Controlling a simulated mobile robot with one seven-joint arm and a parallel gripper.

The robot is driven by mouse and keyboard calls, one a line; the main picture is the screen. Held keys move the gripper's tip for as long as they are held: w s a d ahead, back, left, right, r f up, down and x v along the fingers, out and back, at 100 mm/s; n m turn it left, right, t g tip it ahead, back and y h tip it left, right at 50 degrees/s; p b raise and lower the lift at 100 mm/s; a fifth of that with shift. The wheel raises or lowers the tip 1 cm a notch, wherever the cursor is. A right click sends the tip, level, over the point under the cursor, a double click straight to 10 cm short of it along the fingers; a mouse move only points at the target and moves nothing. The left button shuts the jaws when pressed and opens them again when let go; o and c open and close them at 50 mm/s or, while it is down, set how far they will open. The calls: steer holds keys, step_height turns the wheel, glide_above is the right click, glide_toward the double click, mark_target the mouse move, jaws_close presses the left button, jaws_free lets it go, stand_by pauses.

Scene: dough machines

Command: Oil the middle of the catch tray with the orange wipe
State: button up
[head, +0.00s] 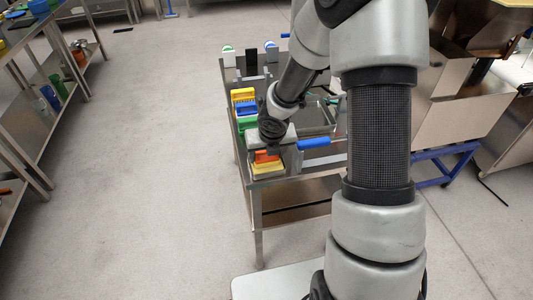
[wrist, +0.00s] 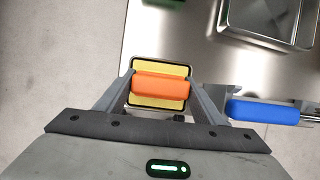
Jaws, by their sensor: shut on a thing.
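The orange wipe (wrist: 160,88) has an orange grip across a yellow pad. It sits at the near left corner of the steel table, in a shallow dark-rimmed holder; it also shows in the head view (head: 266,156). My gripper (wrist: 160,90) is shut on the orange grip, one finger at each end. I cannot tell whether the pad is lifted off the holder. A steel tray with a raised rim (wrist: 224,14), which looks like the catch tray, is partly in the wrist view at the upper right. In the head view my arm hides much of it.
Yellow (head: 243,94), blue (head: 246,107) and green (head: 247,124) pieces stand in a row behind the wipe. A blue handle (wrist: 268,111) sticks out to the right of the wipe. Steel shelving (head: 35,120) stands at the left, with clear floor between.

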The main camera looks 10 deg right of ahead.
step_height(320, 180, up, 7)
steer(key=p, duration=0.7)
steer(key=shift+p, duration=0.3)
stand_by(0.5)
